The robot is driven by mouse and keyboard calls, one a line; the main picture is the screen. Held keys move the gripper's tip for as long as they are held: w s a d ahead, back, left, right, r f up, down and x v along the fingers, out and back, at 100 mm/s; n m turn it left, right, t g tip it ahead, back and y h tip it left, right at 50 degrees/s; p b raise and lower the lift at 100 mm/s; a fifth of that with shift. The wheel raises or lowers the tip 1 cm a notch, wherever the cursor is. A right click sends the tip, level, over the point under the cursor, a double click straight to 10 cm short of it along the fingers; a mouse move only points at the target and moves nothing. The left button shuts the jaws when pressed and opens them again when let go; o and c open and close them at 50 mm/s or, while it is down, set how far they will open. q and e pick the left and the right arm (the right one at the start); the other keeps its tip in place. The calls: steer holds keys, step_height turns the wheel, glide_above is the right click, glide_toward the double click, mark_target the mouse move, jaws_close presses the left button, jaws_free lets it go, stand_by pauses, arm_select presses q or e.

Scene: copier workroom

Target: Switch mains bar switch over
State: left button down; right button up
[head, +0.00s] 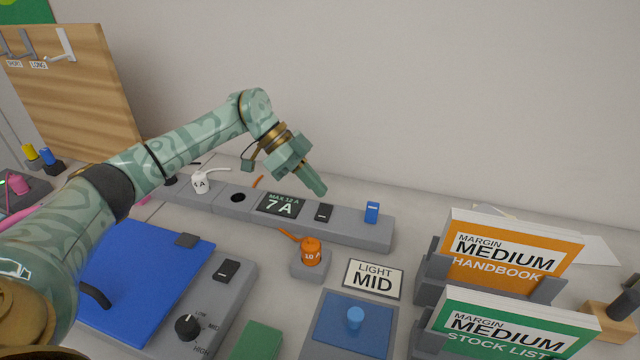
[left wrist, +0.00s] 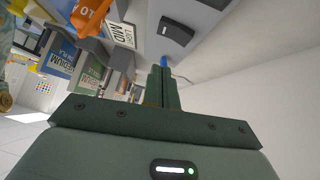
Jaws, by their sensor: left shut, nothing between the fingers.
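The mains bar (head: 345,232) is a long grey strip against the back wall. It carries a dark display reading "MAX 12 A, 7A" (head: 281,205), a black rocker switch (head: 324,212) with a white mark, and a blue block-like piece (head: 371,212) near its right end. My left gripper (head: 320,190) is shut and empty, its fingers pointing down just above and behind the rocker switch in the head view. In the left wrist view the shut fingers (left wrist: 163,72) point toward the bar, with the rocker switch (left wrist: 177,30) apart from the tips. Contact is not visible. My right gripper is out of view.
An orange plug marked 10 A (head: 310,252) stands on a small grey block in front of the bar. A white plug (head: 200,184) sits at the bar's left. A blue-lidded device (head: 150,270) lies front left; binders in holders (head: 512,248) stand front right.

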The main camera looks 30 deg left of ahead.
arm_select(q)
steer(key=s+p+v, duration=0.1)
steer(key=v, duration=0.9)
steer(key=shift+s+d, duration=0.2)
steer(key=shift+s, duration=0.2)
